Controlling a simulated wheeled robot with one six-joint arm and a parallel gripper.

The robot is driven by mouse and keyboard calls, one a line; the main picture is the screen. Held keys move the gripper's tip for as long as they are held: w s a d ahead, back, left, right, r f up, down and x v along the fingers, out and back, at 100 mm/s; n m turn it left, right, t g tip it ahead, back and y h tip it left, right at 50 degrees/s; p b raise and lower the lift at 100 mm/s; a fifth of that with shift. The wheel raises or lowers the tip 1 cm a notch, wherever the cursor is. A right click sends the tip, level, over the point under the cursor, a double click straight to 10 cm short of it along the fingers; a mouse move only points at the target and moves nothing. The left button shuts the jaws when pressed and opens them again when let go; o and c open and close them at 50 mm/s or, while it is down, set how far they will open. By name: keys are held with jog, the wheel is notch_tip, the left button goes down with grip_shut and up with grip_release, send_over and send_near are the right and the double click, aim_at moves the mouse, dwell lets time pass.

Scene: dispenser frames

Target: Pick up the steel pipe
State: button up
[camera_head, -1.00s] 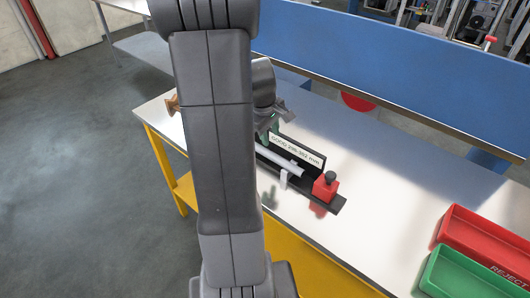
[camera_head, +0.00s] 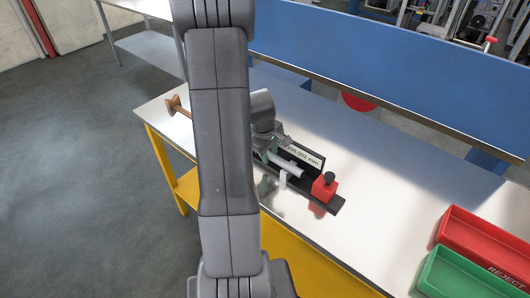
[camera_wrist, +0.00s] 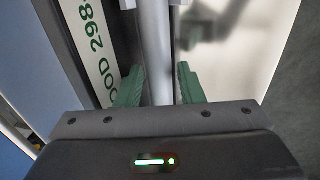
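The steel pipe (camera_head: 289,167) is a light grey tube lying in a black measuring fixture (camera_head: 337,204) on the table. My gripper (camera_head: 267,166) is low over the fixture, at the part of the pipe nearer my arm. In the wrist view, the pipe (camera_wrist: 157,45) runs between the two green fingers of my gripper (camera_wrist: 160,84). The fingers are apart, with a visible gap between the right finger and the pipe.
The fixture has a red end block (camera_head: 325,186) and a white label plate (camera_head: 305,155), close beside the fingers. A red tray (camera_head: 487,240) and a green tray (camera_head: 462,274) stand at the right. A brown spool-like object (camera_head: 174,106) is at the left. The tabletop between is clear.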

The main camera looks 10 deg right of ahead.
grip_shut()
jog(key=shift+r, duration=0.1)
